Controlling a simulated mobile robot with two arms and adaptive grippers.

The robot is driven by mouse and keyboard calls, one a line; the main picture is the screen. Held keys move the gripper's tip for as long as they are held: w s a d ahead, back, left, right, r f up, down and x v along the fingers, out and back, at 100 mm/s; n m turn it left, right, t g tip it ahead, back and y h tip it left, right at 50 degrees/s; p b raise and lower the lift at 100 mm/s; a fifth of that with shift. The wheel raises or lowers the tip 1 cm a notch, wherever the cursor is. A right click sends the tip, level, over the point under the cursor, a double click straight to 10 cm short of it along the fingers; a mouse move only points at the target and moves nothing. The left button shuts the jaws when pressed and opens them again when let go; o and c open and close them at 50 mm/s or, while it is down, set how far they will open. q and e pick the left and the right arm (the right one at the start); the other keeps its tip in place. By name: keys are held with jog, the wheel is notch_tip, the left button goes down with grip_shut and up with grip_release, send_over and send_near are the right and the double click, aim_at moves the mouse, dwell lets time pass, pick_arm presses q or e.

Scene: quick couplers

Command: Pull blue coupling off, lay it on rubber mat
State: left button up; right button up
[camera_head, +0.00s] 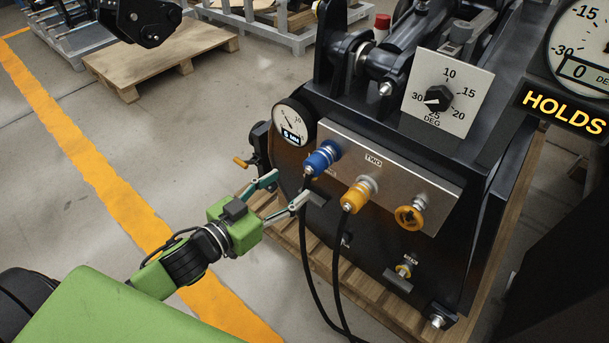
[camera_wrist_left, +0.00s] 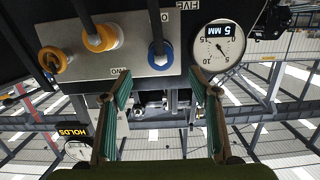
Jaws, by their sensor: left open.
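The blue coupling (camera_head: 322,158) sits on the upper left of the metal panel (camera_head: 395,168), with a dark hose hanging from it. In the left wrist view, which is upside down, the blue coupling (camera_wrist_left: 160,56) is on the panel just beyond the fingertips. My left gripper (camera_head: 290,186) is open and empty, below and left of the blue coupling and apart from it. Its two fingers also show in the left wrist view (camera_wrist_left: 161,78), with nothing between them. I see no rubber mat. My right gripper is out of view.
An orange coupling (camera_head: 357,195) with its own hose is right of the blue one. A yellow handwheel (camera_head: 408,218) is farther right. A round gauge (camera_head: 292,122) is left of the panel. A wooden pallet (camera_head: 165,55) lies on the floor at the back left.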

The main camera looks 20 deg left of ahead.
aim_at(311, 170)
pick_arm(q)
jog(key=b+x, duration=0.1)
jog(key=x, duration=1)
jog(key=shift+w+f, duration=0.1)
jog(key=shift+w+d+f, duration=0.1)
jog(key=shift+w+d, duration=0.05)
jog(key=shift+w, duration=0.45)
jog(key=c, duration=1.3)
jog(key=o, duration=0.3)
jog(key=c, duration=0.3)
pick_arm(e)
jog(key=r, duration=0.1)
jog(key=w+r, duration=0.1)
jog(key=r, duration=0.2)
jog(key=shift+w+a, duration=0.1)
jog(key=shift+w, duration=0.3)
